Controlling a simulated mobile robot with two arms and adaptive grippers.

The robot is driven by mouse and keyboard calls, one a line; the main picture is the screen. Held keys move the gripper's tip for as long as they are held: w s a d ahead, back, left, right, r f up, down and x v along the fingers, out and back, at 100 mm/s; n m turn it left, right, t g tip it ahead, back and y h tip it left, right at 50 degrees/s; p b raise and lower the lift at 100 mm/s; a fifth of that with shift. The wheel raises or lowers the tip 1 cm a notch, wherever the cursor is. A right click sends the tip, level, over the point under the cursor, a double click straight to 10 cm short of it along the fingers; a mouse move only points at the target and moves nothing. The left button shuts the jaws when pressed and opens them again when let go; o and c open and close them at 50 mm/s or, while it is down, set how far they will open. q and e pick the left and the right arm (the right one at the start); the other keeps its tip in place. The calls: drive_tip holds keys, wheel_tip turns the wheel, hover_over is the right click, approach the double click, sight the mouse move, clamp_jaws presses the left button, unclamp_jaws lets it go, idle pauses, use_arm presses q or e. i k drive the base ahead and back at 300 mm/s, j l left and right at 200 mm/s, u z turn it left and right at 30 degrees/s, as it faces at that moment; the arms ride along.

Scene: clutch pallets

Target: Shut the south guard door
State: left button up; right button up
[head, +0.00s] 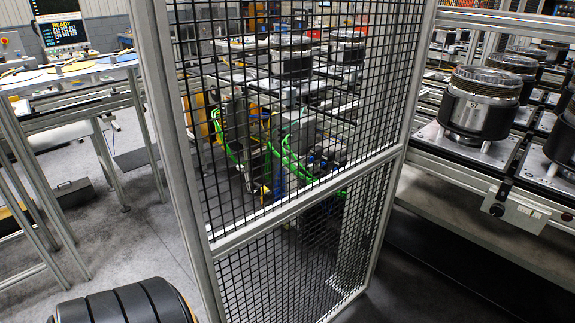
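A tall guard door (300,204) of black wire mesh in an aluminium frame stands upright in the middle of the head view. Its near upright is on the left and its farther upright on the right, so the panel is turned at an angle to me. Open floor shows on both sides of it, and it appears to stand open. Its top is cut off by the picture. I see no handle, and I cannot tell which edge is hinged. No label marks it as south. Neither of my grippers is in view.
A conveyor (460,152) with dark cylindrical clutches (481,104) on pallets stands at the right. A workbench (65,75) and a screen reading READY (63,30) are at the left. Machinery shows through the mesh.

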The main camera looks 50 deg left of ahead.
sight(149, 20)
drive_tip(key=k+j+z, duration=0.1)
drive_tip(key=k+j, duration=0.35)
drive_tip(key=j, duration=0.25)
drive_tip(key=k+j+z, duration=0.15)
drive_tip(key=k+j, duration=0.35)
drive_tip(key=j, duration=0.15)
drive_tip(key=i+j, duration=0.1)
drive_tip(key=j, duration=0.8)
drive_tip(key=j+z, duration=0.1)
drive_tip(key=j, duration=0.85)
drive_tip(key=i, duration=0.05)
